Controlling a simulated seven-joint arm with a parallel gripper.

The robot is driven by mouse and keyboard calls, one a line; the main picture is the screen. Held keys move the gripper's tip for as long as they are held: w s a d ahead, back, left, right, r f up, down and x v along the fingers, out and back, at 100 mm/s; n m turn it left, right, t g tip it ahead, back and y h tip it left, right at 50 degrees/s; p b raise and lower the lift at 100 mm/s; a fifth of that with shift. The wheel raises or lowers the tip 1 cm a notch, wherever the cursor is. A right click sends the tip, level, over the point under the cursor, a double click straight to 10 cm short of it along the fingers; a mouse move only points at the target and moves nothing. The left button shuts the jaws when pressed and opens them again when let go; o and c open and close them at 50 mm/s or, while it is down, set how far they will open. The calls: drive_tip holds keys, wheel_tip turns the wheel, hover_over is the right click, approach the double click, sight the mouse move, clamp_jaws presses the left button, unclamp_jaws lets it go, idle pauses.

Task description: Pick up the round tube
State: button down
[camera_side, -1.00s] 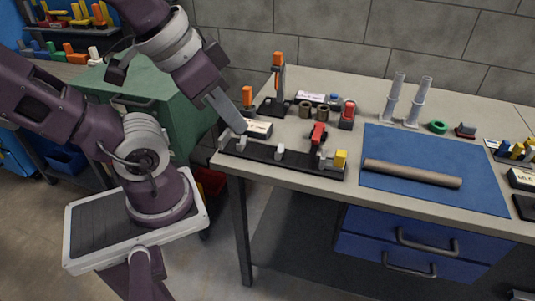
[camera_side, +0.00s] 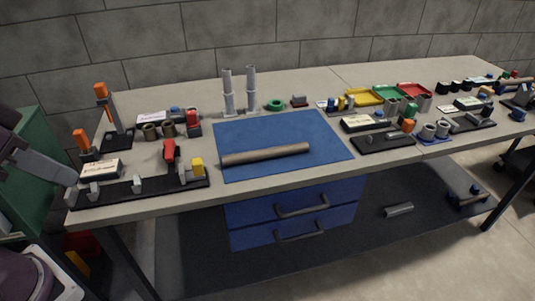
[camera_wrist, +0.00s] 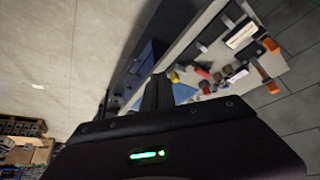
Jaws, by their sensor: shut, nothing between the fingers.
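A long brown round tube (camera_side: 265,154) lies on its side on the blue mat (camera_side: 310,130), near the mat's front part, in the side view. Nothing touches it from above. My gripper (camera_side: 72,183) is at the far left of the side view, beside the left end of a black rack and well to the left of the tube. In the wrist view, my gripper's dark fingers (camera_wrist: 157,92) are shut together and empty. A part of the blue mat (camera_wrist: 183,92) shows beside them; I cannot make out the tube there.
The black rack (camera_side: 140,190) with clamps and a yellow block (camera_side: 197,167) stands left of the mat. Two upright grey tubes (camera_side: 240,92) and a green ring (camera_side: 275,104) stand behind it. Boxes and small parts (camera_side: 362,123) crowd the right. The mat is otherwise clear.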

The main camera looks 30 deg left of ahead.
drive_tip(key=c, duration=1.1)
unclamp_jaws()
drive_tip(key=shift+o, duration=0.2)
drive_tip(key=w+d+r+m+g+h, duration=0.1)
drive_tip(key=w+r, duration=0.1)
drive_tip(key=w, duration=0.5)
drive_tip(key=w+d+r+m, duration=0.1)
drive_tip(key=w+r+m, duration=0.1)
drive_tip(key=w, duration=0.4)
drive_tip(key=m+g+h, duration=0.1)
drive_tip(key=m+h, duration=0.1)
drive_tip(key=m, duration=0.4)
hover_over(259, 151)
wheel_tip(259, 151, down, 22)
drive_tip(key=shift+r, duration=0.25)
drive_tip(key=x, duration=0.7)
drive_tip(key=shift+s+f, duration=0.15)
